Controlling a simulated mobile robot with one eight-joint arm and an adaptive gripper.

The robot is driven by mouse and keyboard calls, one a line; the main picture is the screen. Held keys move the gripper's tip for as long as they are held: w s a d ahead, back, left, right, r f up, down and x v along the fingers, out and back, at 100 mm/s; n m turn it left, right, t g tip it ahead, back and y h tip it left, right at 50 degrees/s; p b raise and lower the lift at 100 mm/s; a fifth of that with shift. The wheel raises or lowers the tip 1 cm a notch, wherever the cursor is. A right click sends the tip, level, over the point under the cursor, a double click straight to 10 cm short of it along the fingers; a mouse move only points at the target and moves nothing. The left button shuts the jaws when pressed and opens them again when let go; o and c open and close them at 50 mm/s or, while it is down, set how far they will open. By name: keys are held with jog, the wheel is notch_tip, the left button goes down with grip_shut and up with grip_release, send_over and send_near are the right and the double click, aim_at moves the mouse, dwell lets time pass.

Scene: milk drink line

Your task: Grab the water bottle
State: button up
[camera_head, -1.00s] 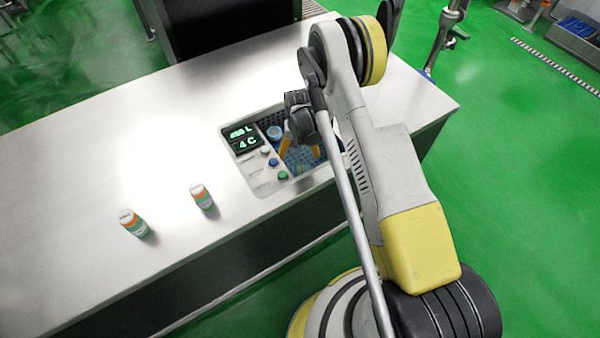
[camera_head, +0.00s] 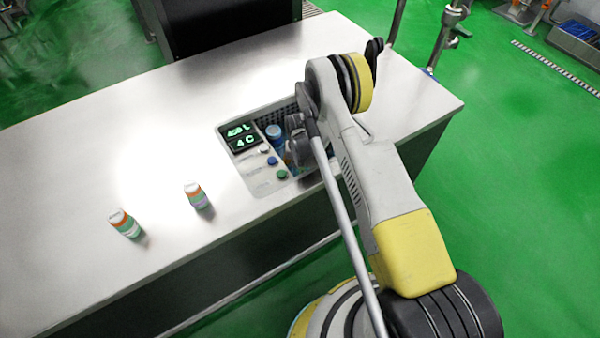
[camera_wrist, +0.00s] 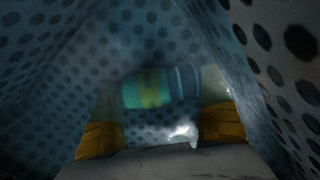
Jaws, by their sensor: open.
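A bottle with a teal and yellow-green label and a bluish clear end (camera_wrist: 160,88) lies across the wrist view, inside a perforated bin; I take it to be the water bottle. My gripper (camera_wrist: 162,125) is open, with its yellow fingers low on either side of the picture and the bottle ahead of them. I cannot tell whether they touch it. In the head view, my arm hides most of the gripper and the bin's inside. A blue round-topped item (camera_head: 274,132) shows in the bin opening there; I cannot tell whether it is the same bottle.
Perforated bin walls (camera_wrist: 45,75) close in on both sides of my gripper. A control panel (camera_head: 255,155) with a green display and buttons borders the bin.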

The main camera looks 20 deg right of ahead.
jog(key=c, duration=1.1)
jog(key=shift+c, duration=0.2)
jog(key=shift+r, duration=0.1)
